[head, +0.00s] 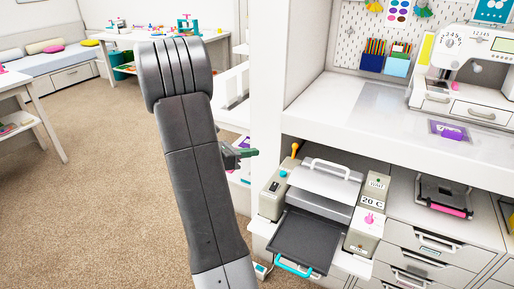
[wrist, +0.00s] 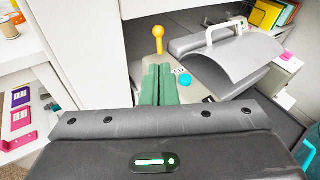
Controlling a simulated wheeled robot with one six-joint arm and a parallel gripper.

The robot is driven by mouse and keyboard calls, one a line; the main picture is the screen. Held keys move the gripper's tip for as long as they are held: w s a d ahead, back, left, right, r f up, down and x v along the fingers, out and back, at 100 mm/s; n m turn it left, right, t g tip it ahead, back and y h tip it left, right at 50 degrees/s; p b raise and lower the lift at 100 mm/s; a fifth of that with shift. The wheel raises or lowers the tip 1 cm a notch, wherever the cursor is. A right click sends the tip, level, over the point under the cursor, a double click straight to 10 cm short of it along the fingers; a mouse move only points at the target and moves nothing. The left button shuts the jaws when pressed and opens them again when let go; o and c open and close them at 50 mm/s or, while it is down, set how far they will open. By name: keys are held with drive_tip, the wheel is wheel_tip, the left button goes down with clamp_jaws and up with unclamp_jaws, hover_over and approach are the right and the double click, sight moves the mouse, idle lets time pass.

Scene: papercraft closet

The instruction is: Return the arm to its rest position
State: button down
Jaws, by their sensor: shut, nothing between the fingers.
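My arm rises in the middle of the head view and bends over at its top. My gripper (head: 247,153) shows just right of the arm, partly hidden behind it, left of and above the press machine. In the wrist view my gripper's green fingers (wrist: 157,84) lie side by side, shut with nothing between them. They point toward the machine's yellow-knobbed lever (wrist: 158,38), which stands beyond them. I cannot tell the exact gap to the machine.
The press machine (head: 318,215) has a raised grey lid and a dark tray (head: 303,242) pulled out in front. A white counter (head: 390,125) runs above it at the right, with a sewing machine (head: 470,65). A white post stands behind the gripper. Carpet (head: 110,160) is open at the left.

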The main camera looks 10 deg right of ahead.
idle(0.4)
drive_tip(key=b+x, duration=0.1)
drive_tip(key=x, duration=1.3)
drive_tip(key=shift+r, duration=0.1)
